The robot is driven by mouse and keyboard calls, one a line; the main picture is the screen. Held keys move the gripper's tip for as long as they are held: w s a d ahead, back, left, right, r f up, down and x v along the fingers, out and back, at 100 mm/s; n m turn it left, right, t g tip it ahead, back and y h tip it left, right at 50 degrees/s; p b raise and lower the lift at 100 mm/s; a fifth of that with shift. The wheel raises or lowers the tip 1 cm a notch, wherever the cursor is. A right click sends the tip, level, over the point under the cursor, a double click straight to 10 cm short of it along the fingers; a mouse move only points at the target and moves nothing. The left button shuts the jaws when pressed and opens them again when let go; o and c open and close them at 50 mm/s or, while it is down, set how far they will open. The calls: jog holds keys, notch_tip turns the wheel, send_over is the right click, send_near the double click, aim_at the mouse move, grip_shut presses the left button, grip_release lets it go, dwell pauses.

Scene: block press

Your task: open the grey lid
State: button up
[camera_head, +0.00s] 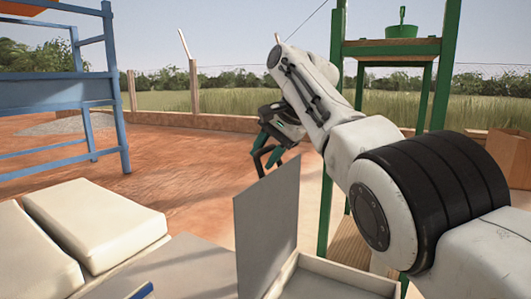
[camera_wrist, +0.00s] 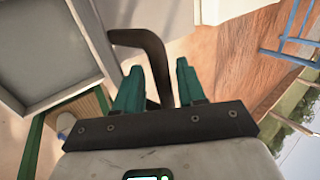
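The grey lid (camera_head: 267,228) stands about upright on its box (camera_head: 335,278) in the head view. My gripper (camera_head: 270,158) is just beyond the lid's upper far corner. In the wrist view my gripper's teal fingers (camera_wrist: 160,66) stand apart. A dark bent bar (camera_wrist: 152,42), which looks like the lid's handle, runs from beside a grey framed panel (camera_wrist: 45,45) and passes between them. Small gaps seem to show between bar and fingers. Firm contact cannot be made out.
Pale cushion-like blocks (camera_head: 95,222) lie at the left. A blue frame (camera_head: 115,95) stands behind them. A green stand (camera_head: 443,70) with a green bucket (camera_head: 402,31) rises behind my arm. Reddish paving (camera_head: 190,165) beyond the lid is open.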

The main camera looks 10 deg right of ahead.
jog(key=shift+r, duration=0.15)
jog(key=v, duration=1)
jog(key=shift+d+r, duration=0.15)
jog(key=shift+r, duration=0.1)
jog(key=shift+s, duration=0.1)
